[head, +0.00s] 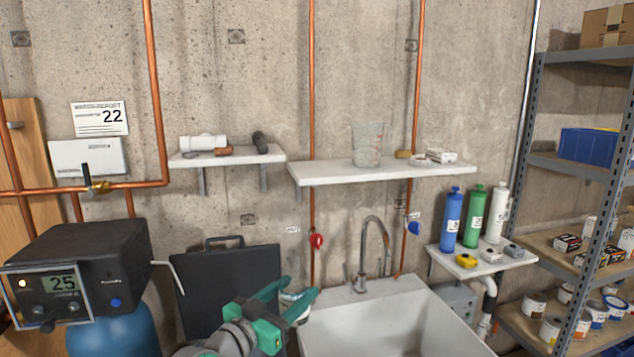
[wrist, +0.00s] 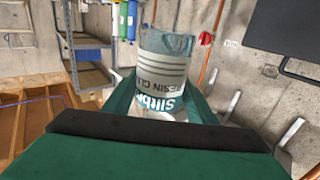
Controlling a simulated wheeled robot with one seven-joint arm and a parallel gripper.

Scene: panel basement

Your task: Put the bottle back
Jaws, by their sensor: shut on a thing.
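My gripper (head: 300,291) is shut on a bottle, low in the head view in front of the sink's left side. Only a small pale part of the bottle (head: 292,300) shows there between the green fingers. In the wrist view the bottle (wrist: 163,68) is between the fingers (wrist: 160,105), with a blue-grey part, a pale striped band and upside-down lettering that reads in part "RESIN CL". Its lower end in that view is hidden by my gripper. A small shelf (head: 505,262) at the right holds a blue bottle (head: 451,222), a green one (head: 474,216) and a white one (head: 497,214).
A long wall shelf (head: 330,176) holds a clear beaker (head: 367,146) and small items, with bare room at its left. A tap (head: 362,250) rises behind the sink (head: 385,318). A dark case (head: 232,290) and copper pipes stand left. A metal rack (head: 535,130) stands right.

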